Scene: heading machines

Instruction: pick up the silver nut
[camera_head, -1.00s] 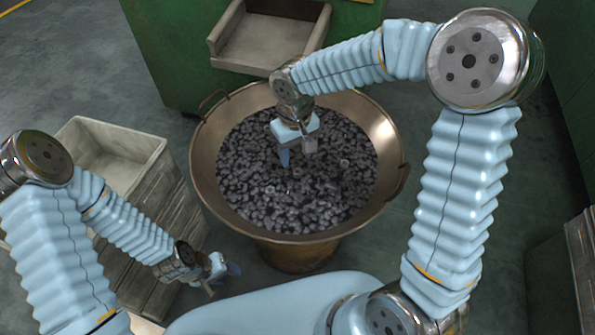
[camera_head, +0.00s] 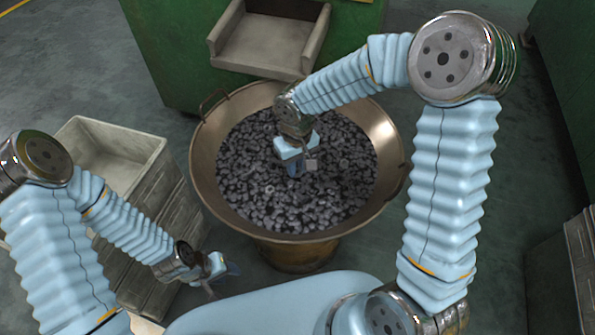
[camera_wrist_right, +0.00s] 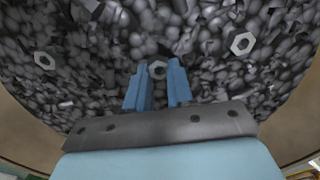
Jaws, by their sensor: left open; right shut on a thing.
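Silver hex nuts lie among many small dark grey pieces (camera_head: 250,185) in a wide bronze bowl. In the right wrist view, one silver nut (camera_wrist_right: 157,69) is between the blue fingertips of my right gripper (camera_wrist_right: 160,75), which is shut on it. It is partly hidden by the fingers. In the head view, my right gripper (camera_head: 297,170) is low over the middle of the heap, and the nut is hidden or too small to tell there. Other silver nuts lie apart, one at left (camera_wrist_right: 44,60) and one at right (camera_wrist_right: 242,43). My left gripper (camera_head: 224,276) is open and empty, outside the bowl.
The bronze bowl (camera_head: 393,135) has a raised rim and side handles around the heap. A crate with an open top (camera_head: 88,128) stands at left, near my left arm. A green machine (camera_head: 165,60) with a grey chute (camera_head: 262,50) is behind the bowl.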

